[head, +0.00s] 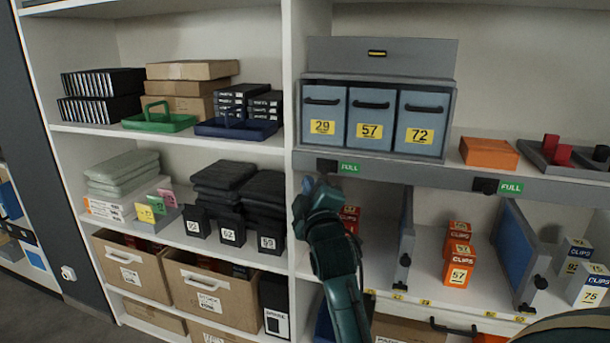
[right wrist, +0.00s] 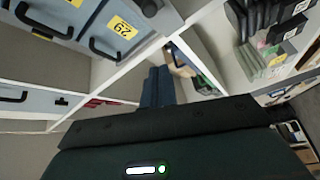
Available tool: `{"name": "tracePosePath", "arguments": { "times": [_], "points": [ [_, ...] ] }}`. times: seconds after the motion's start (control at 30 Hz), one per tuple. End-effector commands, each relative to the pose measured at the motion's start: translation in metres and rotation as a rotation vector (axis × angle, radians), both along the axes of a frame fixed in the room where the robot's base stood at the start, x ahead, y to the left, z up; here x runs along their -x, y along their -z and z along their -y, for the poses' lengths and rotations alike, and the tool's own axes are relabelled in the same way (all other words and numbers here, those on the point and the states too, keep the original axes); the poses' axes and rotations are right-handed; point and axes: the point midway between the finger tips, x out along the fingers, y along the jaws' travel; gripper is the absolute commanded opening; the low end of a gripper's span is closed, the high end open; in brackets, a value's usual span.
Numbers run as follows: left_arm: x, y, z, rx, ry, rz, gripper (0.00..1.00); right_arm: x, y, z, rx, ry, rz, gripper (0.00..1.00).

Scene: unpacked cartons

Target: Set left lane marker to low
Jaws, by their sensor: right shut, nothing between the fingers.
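The left lane marker is a black slider (head: 327,166) beside a green label (head: 349,168) reading FULL, on the grey shelf edge below the drawer unit. A second black marker (head: 485,186) with a green FULL label (head: 511,187) sits farther right on the same edge. My dark green right gripper (head: 308,184) is just below and left of the left marker, apart from it as far as I can tell. Its blue fingers (right wrist: 158,86) are shut and empty in the right wrist view. The left marker cannot be made out there. My left gripper is not in view.
The drawer unit (head: 378,88) with drawers 29, 57 and 72 stands above the edge. A white upright (head: 293,100) is close left of the gripper. Below are red clip boxes (head: 459,262), lane dividers (head: 517,255) and, to the left, black bins (head: 232,229).

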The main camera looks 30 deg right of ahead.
Motion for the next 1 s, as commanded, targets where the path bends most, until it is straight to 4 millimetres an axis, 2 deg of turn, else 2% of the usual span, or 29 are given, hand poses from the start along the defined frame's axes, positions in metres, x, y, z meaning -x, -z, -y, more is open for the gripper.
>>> {"name": "tracePosePath", "arguments": {
  "times": [0.47, 0.67, 1.0],
  "points": [
    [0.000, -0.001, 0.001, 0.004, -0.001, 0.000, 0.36, -0.004, -0.002, 0.002, 0.002, 0.003, 0.001, 0.00],
    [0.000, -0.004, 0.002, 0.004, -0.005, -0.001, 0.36, -0.030, -0.008, 0.012, 0.003, 0.003, 0.001, 0.00],
    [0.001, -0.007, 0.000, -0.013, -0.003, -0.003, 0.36, -0.093, -0.018, 0.037, 0.001, 0.003, 0.001, 0.00]
  ]
}}
